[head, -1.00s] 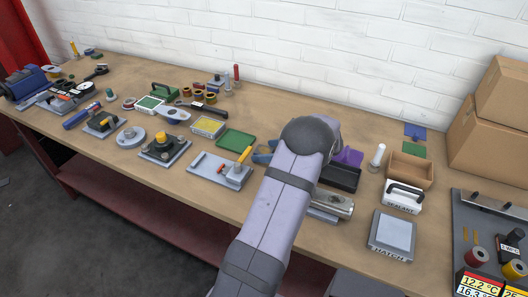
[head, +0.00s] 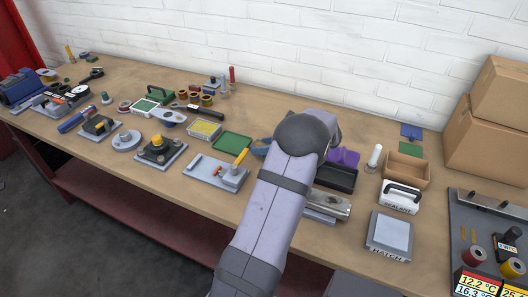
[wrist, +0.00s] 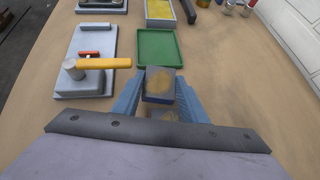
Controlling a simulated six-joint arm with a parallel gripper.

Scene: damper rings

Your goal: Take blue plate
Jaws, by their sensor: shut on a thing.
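My gripper (wrist: 160,100) shows in the wrist view with its two blue fingers on either side of a small block-like plate. This blue plate (wrist: 158,98) has a dark blue front edge and a greyish, tan-tinged top. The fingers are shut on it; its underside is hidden. In the head view my arm covers most of the gripper, and only a bit of blue (head: 259,148) shows left of the arm. A flat blue square (head: 411,131) lies at the back right, apart from the gripper.
A green tray (wrist: 158,48) lies just ahead of the gripper. A grey fixture (wrist: 91,80) with a yellow handle (wrist: 103,63) stands to its left. A black tray (head: 338,178) and a wooden box (head: 407,170) stand to the right. Bare bench lies right of the gripper in the wrist view.

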